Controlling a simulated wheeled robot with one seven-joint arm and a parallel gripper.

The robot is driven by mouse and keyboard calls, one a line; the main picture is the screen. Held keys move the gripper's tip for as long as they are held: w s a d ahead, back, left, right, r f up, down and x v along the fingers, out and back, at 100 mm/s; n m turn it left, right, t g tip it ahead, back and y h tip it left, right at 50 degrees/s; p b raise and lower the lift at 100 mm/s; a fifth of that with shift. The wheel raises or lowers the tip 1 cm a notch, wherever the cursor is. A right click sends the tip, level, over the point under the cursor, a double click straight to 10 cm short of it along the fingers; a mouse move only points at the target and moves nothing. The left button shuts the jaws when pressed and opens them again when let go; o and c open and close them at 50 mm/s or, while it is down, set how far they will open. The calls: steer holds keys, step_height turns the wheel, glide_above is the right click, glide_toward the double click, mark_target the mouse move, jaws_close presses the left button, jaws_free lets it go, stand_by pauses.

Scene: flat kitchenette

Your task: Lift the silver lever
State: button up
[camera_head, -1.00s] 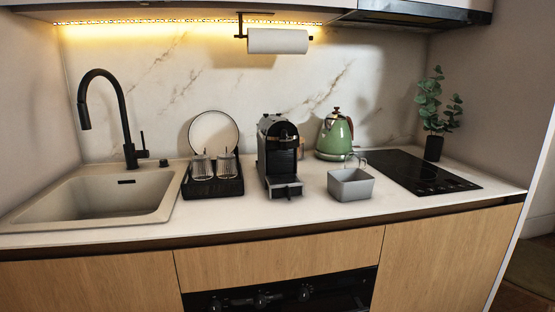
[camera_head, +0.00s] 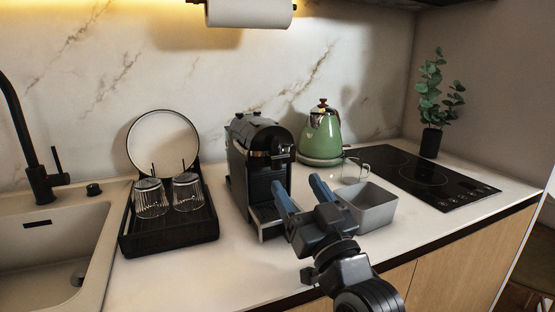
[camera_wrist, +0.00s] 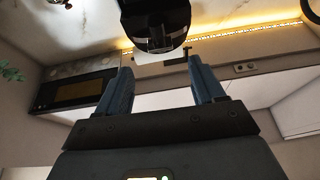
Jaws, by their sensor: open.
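The black coffee machine (camera_head: 257,165) stands on the counter in the middle of the head view. A shiny silver piece (camera_head: 281,152) at its upper front looks like the lever, but its full shape is hard to make out. My gripper (camera_head: 297,181) has blue fingers, is open and empty, and is in front of and to the right of the machine, below the silver piece in the picture. In the wrist view, the machine's dark rounded front (camera_wrist: 155,28) is at the top, beyond my open fingers. The lever is not clear there.
A grey open container (camera_head: 372,208) stands right beside my gripper, with a glass cup (camera_head: 355,165) behind it. A green kettle (camera_head: 321,134) is at the back. A black tray (camera_head: 170,236) with two glasses stands left of the machine. The front counter is clear.

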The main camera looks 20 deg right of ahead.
mark_target(281, 157)
steer(key=p+x, duration=0.3)
steer(key=x, duration=0.4)
steer(key=shift+s+r, duration=0.1)
jaws_close()
stand_by(0.5)
